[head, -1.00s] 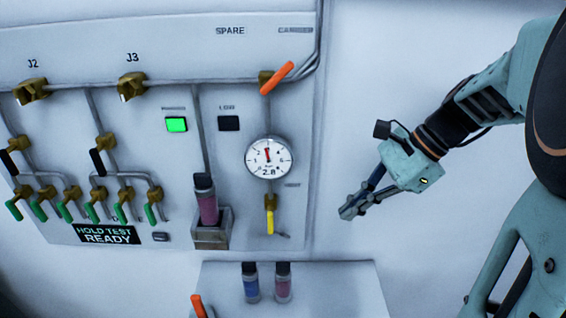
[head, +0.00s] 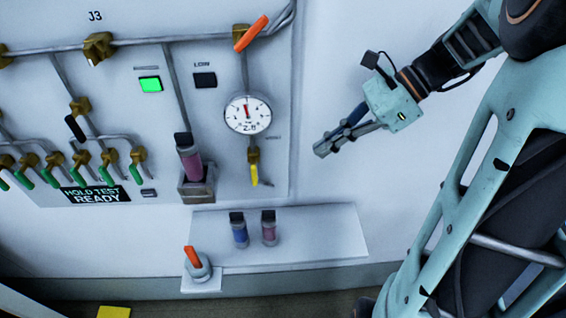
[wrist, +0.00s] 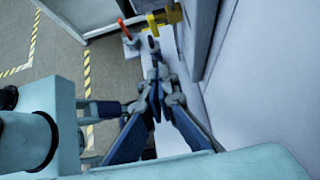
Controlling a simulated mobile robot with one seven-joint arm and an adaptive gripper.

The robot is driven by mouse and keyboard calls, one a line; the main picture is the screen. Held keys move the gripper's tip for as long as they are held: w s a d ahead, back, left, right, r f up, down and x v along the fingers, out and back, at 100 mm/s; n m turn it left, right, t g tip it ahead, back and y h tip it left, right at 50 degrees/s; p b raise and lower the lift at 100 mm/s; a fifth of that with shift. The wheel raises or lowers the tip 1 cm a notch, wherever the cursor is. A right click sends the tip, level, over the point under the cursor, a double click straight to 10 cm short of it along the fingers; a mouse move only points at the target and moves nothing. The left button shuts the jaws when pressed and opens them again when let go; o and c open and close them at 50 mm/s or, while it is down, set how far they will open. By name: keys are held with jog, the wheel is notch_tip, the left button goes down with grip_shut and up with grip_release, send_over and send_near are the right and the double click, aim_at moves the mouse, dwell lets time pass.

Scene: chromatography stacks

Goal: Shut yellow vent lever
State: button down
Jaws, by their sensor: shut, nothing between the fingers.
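The yellow vent lever (head: 254,175) hangs down from a brass valve on the thin pipe below the round gauge (head: 248,114). It points downward, roughly in line with the pipe. The lever also shows near the top of the wrist view (wrist: 153,22), beyond my fingers. My gripper (head: 320,152) is to the right of the lever and slightly higher in the head view, in front of bare white wall. Its fingers are shut and empty, also in the wrist view (wrist: 156,80), and a clear gap separates them from the lever.
An orange lever (head: 251,33) sits above the gauge. A capped vial (head: 189,155) stands in a holder left of the yellow lever. A white shelf (head: 320,236) below holds two vials; an orange-handled valve (head: 194,260) stands at its left. White wall right of the panel is clear.

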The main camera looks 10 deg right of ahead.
aim_at(254, 176)
jog(key=a+r+x, duration=0.2)
jog(key=x, duration=1)
jog(key=shift+a+f, duration=0.2)
jog(key=shift+f+b, duration=0.15)
jog(key=shift+b, duration=0.15)
jog(key=shift+y, duration=0.3)
